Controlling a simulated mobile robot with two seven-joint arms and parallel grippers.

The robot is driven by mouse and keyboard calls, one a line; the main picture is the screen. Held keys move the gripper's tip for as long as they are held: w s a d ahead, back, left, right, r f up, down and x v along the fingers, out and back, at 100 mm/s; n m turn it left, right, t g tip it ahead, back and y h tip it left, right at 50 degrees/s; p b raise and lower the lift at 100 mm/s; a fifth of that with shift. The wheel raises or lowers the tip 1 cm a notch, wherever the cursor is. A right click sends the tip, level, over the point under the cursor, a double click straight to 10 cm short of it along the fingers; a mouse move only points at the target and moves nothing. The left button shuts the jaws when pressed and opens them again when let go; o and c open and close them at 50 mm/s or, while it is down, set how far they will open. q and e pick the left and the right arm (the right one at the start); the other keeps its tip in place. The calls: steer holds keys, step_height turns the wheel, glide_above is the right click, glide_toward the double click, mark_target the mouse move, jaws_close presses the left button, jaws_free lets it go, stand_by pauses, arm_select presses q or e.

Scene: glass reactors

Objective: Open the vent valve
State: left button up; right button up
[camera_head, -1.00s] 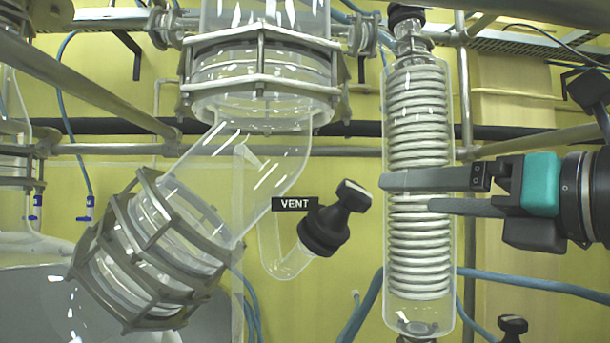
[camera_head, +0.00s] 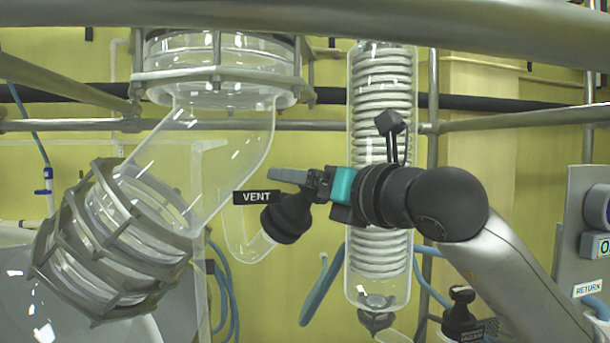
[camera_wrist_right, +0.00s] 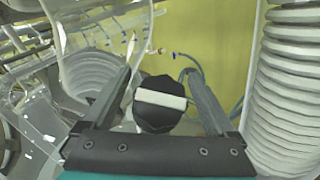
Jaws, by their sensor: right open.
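The vent valve (camera_head: 288,218) is a black knob on a bent glass side tube, beside the black VENT label (camera_head: 256,197). My right gripper (camera_head: 285,181) comes in from the right and is at the valve in the head view. One finger lies above the black body, and the valve's top is hidden behind the gripper. In the right wrist view the gripper (camera_wrist_right: 159,73) is open, with a finger on each side of the valve's black cap (camera_wrist_right: 160,118), which bears a white bar. Gaps show between cap and fingers. My left gripper is out of view.
A glass coil condenser (camera_head: 380,110) stands upright behind my right arm. A clamped glass elbow (camera_head: 190,160) is left of the valve. A metal rail (camera_head: 300,28) crosses the top. Another black valve (camera_head: 462,315) is low at right.

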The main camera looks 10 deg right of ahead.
steer(key=shift+c, duration=0.3)
steer(key=c, duration=1.3)
